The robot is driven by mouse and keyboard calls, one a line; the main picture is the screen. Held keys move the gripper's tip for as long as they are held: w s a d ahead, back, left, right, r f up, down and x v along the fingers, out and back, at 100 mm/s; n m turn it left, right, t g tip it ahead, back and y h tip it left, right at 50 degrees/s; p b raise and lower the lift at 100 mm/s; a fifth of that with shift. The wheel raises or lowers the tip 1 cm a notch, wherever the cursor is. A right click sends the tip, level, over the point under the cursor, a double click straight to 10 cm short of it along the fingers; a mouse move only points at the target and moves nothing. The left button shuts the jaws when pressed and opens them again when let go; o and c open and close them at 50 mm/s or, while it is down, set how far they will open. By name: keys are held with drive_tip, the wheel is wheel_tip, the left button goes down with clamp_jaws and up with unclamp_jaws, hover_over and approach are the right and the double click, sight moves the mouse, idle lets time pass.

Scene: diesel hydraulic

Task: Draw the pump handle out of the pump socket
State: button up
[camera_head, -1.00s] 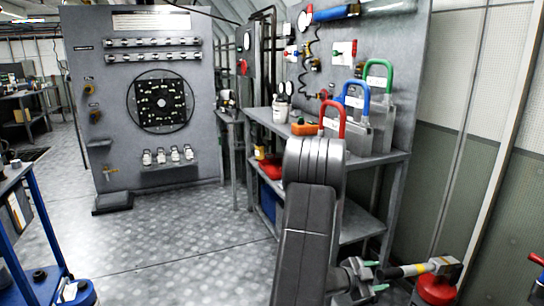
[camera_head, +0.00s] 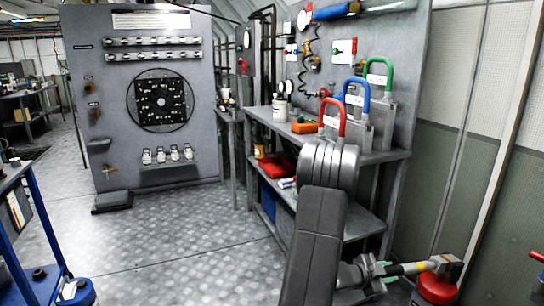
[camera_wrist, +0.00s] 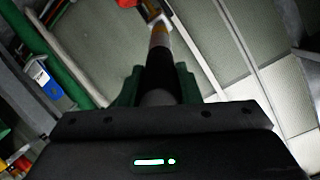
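The pump handle (camera_head: 411,269) is a bar with a yellow band and a dark grip, lying nearly level at the lower right. Its right end meets a grey and white fitting, apparently the pump socket (camera_head: 446,265), above the red pump body (camera_head: 437,289). My gripper (camera_head: 382,272) is at the handle's left end. In the wrist view the green fingers of my gripper (camera_wrist: 158,88) flank the dark grip of the pump handle (camera_wrist: 160,68) closely on both sides and look shut on it. The far end runs up to a red and white part; how deep it sits is hidden.
A grey workbench (camera_head: 385,158) carries red, blue and green shackle-shaped handles (camera_head: 333,117) behind my arm. A blue-framed trolley (camera_head: 45,225) stands at the left. The metal floor (camera_head: 190,240) between is clear. A pale wall (camera_head: 490,150) closes the right side.

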drive_tip(key=shift+c, duration=0.5)
drive_tip(key=p+v, duration=0.1)
drive_tip(key=v, duration=0.8)
drive_tip(key=shift+s+a+r, duration=0.15)
drive_tip(key=shift+a+r, duration=0.05)
drive_tip(key=shift+a, duration=0.15)
idle(1.7)
drive_tip(key=shift+a, duration=0.15)
idle(0.3)
